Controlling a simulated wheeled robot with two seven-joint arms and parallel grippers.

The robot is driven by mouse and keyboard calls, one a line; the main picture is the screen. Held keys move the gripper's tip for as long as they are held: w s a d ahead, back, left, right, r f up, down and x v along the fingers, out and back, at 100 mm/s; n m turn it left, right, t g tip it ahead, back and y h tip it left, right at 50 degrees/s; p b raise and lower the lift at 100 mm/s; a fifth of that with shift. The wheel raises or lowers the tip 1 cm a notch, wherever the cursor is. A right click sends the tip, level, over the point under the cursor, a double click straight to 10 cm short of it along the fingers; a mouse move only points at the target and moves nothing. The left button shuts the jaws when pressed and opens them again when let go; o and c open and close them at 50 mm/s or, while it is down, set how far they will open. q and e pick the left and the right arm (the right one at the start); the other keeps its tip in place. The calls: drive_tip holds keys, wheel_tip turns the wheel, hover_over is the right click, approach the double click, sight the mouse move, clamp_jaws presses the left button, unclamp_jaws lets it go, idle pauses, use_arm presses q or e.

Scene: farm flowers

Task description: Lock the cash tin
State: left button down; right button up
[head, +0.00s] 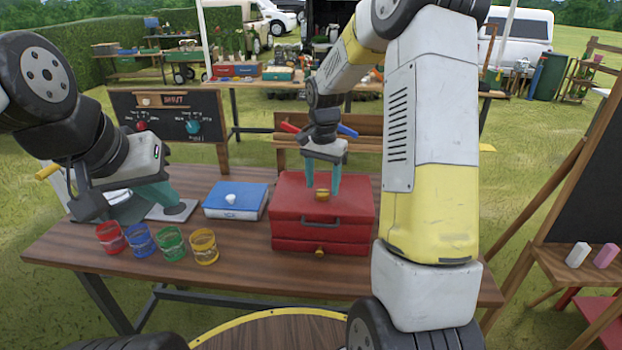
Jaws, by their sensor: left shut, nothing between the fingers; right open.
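A red box (290,215) with a dark handle on its front, which looks like the cash tin, sits on the wooden table (250,263). A small brass-coloured piece (320,252) is low on its front. My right gripper (322,190) points down over the lid, its teal fingers open. Another brass-coloured piece (322,194) shows between the fingertips; I cannot tell whether they touch it or the lid. My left gripper (172,203) is shut and empty, low over a grey plate at the table's left.
A blue box (235,201) with a white knob stands left of the red box. Red, blue, green and yellow cups (171,243) line the front left edge. A chalkboard (170,125) stands behind.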

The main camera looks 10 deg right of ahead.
drive_tip(key=shift+f, duration=1)
clamp_jaws()
drive_tip(key=shift+n, duration=0.4)
drive_tip(key=n, duration=1.7)
